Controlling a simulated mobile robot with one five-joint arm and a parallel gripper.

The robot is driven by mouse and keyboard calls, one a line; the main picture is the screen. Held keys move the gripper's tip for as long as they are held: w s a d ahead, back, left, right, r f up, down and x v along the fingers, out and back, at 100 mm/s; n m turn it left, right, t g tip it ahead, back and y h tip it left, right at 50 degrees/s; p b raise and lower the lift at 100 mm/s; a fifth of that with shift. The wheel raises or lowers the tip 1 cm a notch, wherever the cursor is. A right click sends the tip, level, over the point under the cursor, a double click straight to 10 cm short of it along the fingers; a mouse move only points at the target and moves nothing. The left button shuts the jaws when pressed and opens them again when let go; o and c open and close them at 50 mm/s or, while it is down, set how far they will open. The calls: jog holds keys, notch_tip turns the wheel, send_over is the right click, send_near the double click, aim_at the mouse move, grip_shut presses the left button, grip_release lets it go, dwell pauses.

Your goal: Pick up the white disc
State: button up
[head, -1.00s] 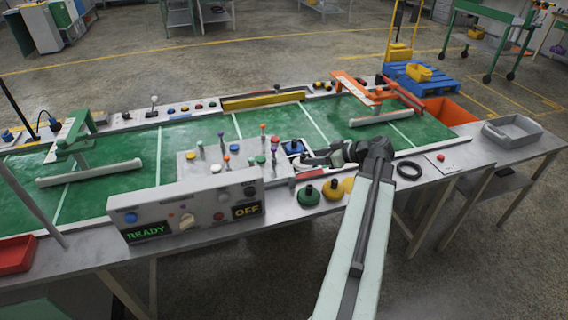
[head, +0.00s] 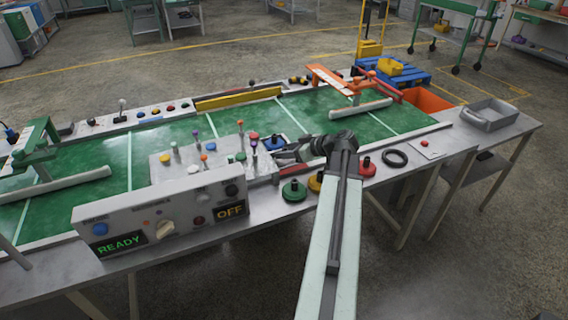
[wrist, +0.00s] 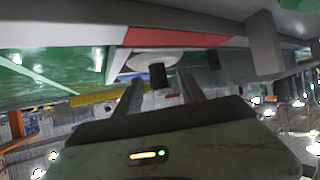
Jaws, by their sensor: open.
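The white disc (wrist: 140,64) shows in the wrist view, with a black knob (wrist: 157,75) standing out from it. My gripper (wrist: 160,80) is open, with one finger on either side of the knob and the disc just beyond the fingertips. I cannot tell whether the fingers touch it. In the head view my gripper (head: 276,156) reaches left over the front edge of the green table, beside the control panel. I cannot make out the white disc there; my arm and the crowded knobs may hide it.
A control box (head: 165,215) and several coloured levers stand left of my gripper. Green (head: 294,191), yellow (head: 315,182) and red (head: 368,169) discs sit along the front edge, close to my arm.

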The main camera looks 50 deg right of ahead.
aim_at(285, 149)
jog(key=shift+w+f, duration=0.25)
jog(key=shift+w, duration=0.1)
jog(key=shift+a+r, duration=0.1)
jog(key=shift+c, duration=0.4)
grip_shut()
jog(key=shift+r, duration=0.1)
notch_tip(285, 149, up, 10)
jog(key=p, duration=1)
